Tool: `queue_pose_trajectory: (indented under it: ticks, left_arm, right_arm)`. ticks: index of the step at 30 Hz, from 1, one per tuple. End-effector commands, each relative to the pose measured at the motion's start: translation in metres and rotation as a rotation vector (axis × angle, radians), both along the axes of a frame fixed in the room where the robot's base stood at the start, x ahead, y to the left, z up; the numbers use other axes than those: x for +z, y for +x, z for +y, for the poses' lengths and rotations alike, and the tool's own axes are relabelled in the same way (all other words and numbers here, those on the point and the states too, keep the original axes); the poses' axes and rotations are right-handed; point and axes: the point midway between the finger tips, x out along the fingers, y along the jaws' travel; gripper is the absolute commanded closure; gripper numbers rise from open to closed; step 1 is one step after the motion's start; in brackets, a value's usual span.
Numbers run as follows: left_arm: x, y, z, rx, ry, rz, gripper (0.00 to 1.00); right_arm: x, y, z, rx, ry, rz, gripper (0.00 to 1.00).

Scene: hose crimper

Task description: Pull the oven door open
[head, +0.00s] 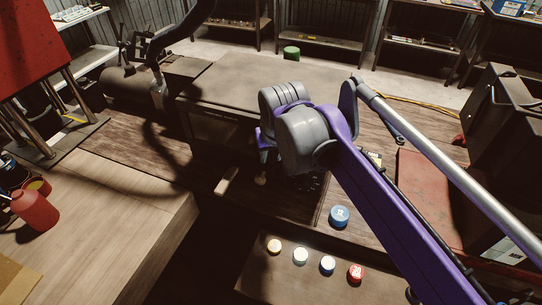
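A low, dark boxy unit with a broad flat top (235,82) stands in the middle of the head view. Its shadowed front face (212,128) points toward me. It may be the oven, but I cannot make out a clear door or handle. My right arm, purple with grey rounded joints, reaches in from the lower right. My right gripper (263,165) is small and dark at the far end, close to the right part of that front face. Its fingers are largely hidden by my own wrist, so contact and opening cannot be told. My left gripper is out of view.
Several round caps lie at the lower middle, including a blue one (339,215) and a red one (356,273). A wooden table (120,215) with a red bottle (35,211) is at left. A dark machine (510,125) stands at right. Shelves line the back.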

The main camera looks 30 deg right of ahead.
Motion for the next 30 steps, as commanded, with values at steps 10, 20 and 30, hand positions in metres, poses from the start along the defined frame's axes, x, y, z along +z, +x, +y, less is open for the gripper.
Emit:
queue_pose_trajectory:
  ticks: [10,20,30]
  left_arm:
    - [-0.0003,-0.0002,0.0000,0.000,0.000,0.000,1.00]
    - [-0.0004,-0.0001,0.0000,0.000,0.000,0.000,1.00]
    - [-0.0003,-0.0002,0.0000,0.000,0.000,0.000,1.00]
  right_arm:
    - [-0.0074,0.0028,-0.0009,0.000,0.000,0.000,0.68]
    - [-0.0072,0.0028,-0.0007,0.000,0.000,0.000,1.00]
    - [-0.0070,0.0028,-0.0008,0.000,0.000,0.000,1.00]
